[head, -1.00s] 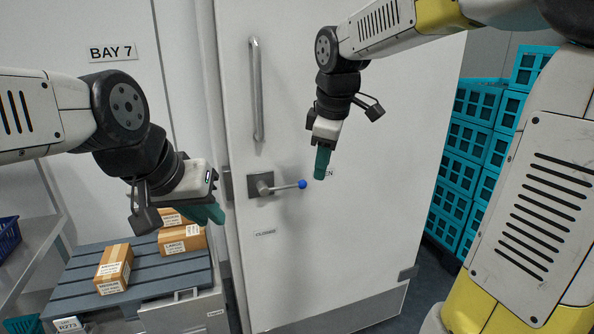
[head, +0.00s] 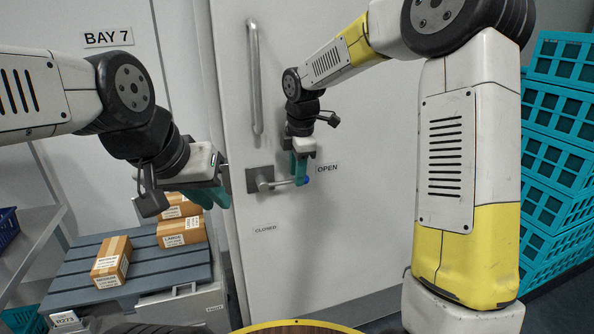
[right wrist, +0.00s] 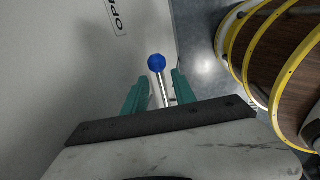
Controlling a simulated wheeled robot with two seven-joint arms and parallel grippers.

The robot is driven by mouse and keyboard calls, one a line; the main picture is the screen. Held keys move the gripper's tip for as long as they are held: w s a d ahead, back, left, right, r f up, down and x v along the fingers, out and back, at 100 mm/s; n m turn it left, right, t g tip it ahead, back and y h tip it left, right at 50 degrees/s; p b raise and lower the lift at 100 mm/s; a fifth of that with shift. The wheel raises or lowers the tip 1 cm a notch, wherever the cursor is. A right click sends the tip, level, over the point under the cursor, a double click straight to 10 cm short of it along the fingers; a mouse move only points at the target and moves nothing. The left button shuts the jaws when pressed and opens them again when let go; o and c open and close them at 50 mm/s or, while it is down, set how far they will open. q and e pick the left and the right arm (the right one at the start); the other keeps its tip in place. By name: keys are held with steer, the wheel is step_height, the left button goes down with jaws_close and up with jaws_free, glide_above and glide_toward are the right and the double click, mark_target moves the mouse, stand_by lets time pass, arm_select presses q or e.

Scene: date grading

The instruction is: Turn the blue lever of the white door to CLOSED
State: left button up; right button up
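The white door (head: 350,230) carries a metal lever (head: 278,184) with a blue ball end (head: 305,181). The lever points right, roughly level, toward the OPEN label (head: 327,167). The CLOSED label (head: 265,228) is below the pivot plate (head: 254,178). My right gripper (head: 299,172) is at the lever's outer end. In the right wrist view its teal fingers (right wrist: 160,92) stand apart, one on each side of the lever rod, with the blue ball (right wrist: 157,62) beyond the tips. My left gripper (head: 212,196) is left of the door's lever, holding nothing visible; its finger gap is unclear.
A vertical door handle (head: 255,80) is above the lever. A slatted pallet (head: 140,282) with several cartons (head: 112,260) is at lower left. Teal crates (head: 555,150) are stacked at right. A round, yellow-rimmed wooden top (head: 297,325) shows at the bottom edge.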

steer(key=shift+f, duration=0.25)
steer(key=shift+c, duration=0.2)
jaws_close()
steer(key=shift+w+d, duration=0.1)
steer(key=shift+d, duration=0.1)
stand_by(0.9)
